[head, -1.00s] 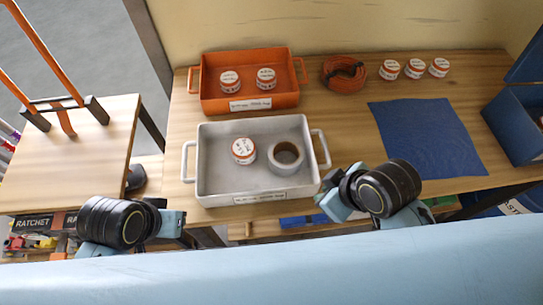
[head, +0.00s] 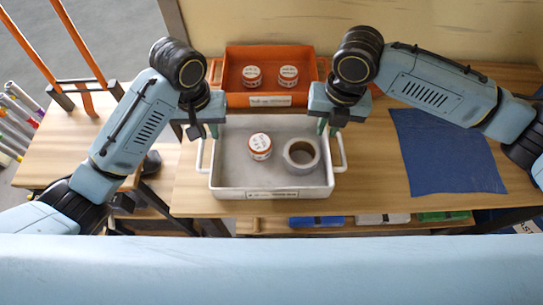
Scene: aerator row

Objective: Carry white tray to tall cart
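The white tray (head: 235,183) sits on the wooden bench and holds a white-and-orange labelled jar (head: 260,147) and a roll of tape (head: 301,155). Its handles stick out at the left and right ends. My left gripper (head: 203,131) points down near the tray's far left corner, fingers apart and empty. My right gripper (head: 327,128) points down near the far right corner, fingers apart and empty; it hides part of the far rim. Both appear above handle level, not gripping. A wooden-topped cart with orange handle bars, likely the tall cart (head: 75,150), stands at the left.
An orange tray (head: 238,62) with two jars sits behind the white tray, close to both grippers. A blue mat (head: 446,150) lies to the right. A narrow gap separates cart and bench. Bins show under the bench's front edge.

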